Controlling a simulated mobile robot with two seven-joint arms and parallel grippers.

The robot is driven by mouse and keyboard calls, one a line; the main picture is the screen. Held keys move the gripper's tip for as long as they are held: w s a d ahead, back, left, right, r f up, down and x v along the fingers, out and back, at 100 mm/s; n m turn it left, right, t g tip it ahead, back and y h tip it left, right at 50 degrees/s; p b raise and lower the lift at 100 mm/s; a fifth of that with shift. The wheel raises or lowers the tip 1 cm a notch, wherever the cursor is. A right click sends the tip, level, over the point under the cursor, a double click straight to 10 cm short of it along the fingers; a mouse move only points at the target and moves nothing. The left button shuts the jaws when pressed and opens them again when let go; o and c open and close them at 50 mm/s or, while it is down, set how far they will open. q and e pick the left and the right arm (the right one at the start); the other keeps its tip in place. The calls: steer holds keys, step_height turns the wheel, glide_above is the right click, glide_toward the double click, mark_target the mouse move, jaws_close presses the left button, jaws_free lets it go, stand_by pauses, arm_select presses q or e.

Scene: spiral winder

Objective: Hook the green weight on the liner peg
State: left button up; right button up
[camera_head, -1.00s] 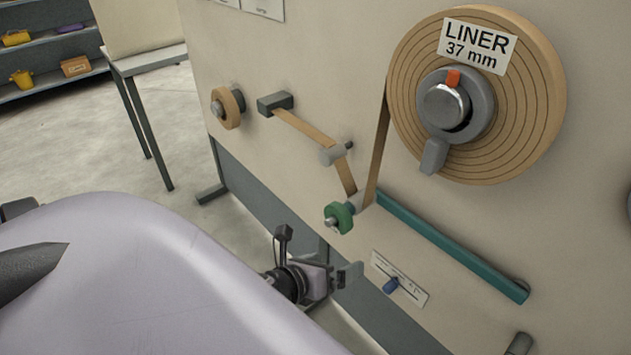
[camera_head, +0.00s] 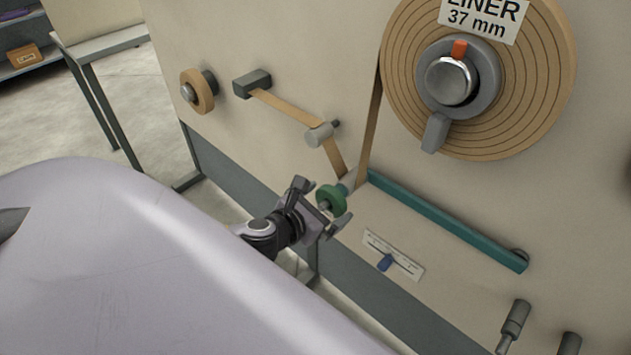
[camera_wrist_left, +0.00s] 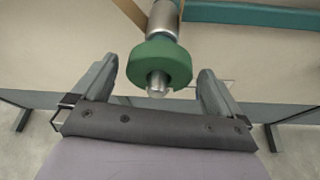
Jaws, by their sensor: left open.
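The green weight (camera_head: 331,198) is a ring around the end of a short metal rod below the tape, at the left end of a teal bar (camera_head: 440,218). It also shows in the left wrist view (camera_wrist_left: 158,63), with the metal tip sticking out toward me. My left gripper (camera_head: 322,206) is open, with one finger on each side of the weight; in the left wrist view (camera_wrist_left: 157,70) gaps show on both sides. Two grey pegs, one dark-tipped (camera_head: 514,322) and one cut by the frame edge (camera_head: 570,344), stand at lower right; I cannot tell which is the liner peg. My right gripper is not seen.
The upright panel carries a large roll labelled LINER (camera_head: 470,85), a small tan roll (camera_head: 198,91), a dark block (camera_head: 252,83) and a grey roller (camera_head: 320,131). A table (camera_head: 105,50) stands at left.

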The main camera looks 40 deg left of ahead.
mark_target(333, 200)
arm_select(q)
steer(key=shift+x, duration=1.65)
